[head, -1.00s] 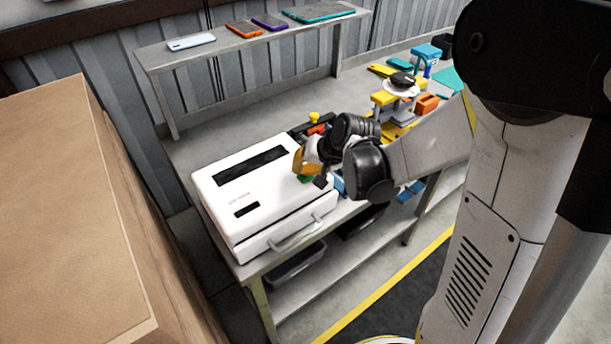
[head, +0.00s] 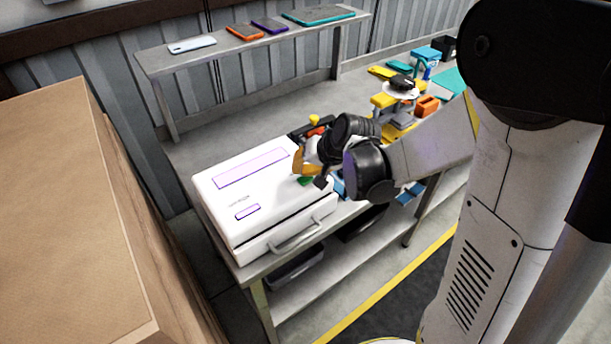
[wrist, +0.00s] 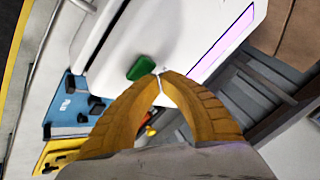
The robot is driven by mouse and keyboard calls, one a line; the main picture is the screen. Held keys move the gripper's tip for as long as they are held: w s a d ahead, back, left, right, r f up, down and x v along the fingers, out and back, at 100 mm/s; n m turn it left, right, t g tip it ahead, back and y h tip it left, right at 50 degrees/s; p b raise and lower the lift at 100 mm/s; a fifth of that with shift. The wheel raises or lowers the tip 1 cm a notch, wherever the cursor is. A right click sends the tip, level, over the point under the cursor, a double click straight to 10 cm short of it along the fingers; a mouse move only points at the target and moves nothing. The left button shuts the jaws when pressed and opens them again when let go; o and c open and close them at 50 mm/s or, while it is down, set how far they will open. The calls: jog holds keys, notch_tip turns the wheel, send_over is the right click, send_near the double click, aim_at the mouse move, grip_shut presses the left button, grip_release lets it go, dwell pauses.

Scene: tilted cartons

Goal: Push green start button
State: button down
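The white machine (head: 225,200) with a front handle sits at the left end of the workbench. Its green start button (head: 305,181) shows at the machine's right side, just below my gripper (head: 299,166). In the wrist view the green button (wrist: 141,68) lies right beside the tips of my gripper (wrist: 160,76). The yellow fingers are shut with their tips together and hold nothing. I cannot tell whether the tips touch the button. The long panel (head: 251,168) and the small panel (head: 247,212) on the machine are lit pale with purple borders.
A large cardboard carton (head: 60,210) stands at the left. A raised shelf (head: 215,50) with several flat devices is behind the machine. Blue and yellow items (wrist: 72,105) lie close beside the machine. Coloured tools and parts crowd the bench farther right.

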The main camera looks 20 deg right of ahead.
aim_at(302, 176)
jog(key=shift+r, duration=0.3)
jog(key=shift+r+p, duration=2)
jog(key=shift+r, duration=0.55)
jog(key=s+n+h+b, duration=0.3)
jog(key=s+b, duration=0.7)
jog(key=s, duration=1.1)
jog(key=shift+d+f+n, duration=0.2)
jog(key=shift+d+n, duration=0.15)
jog(key=shift+n, duration=0.25)
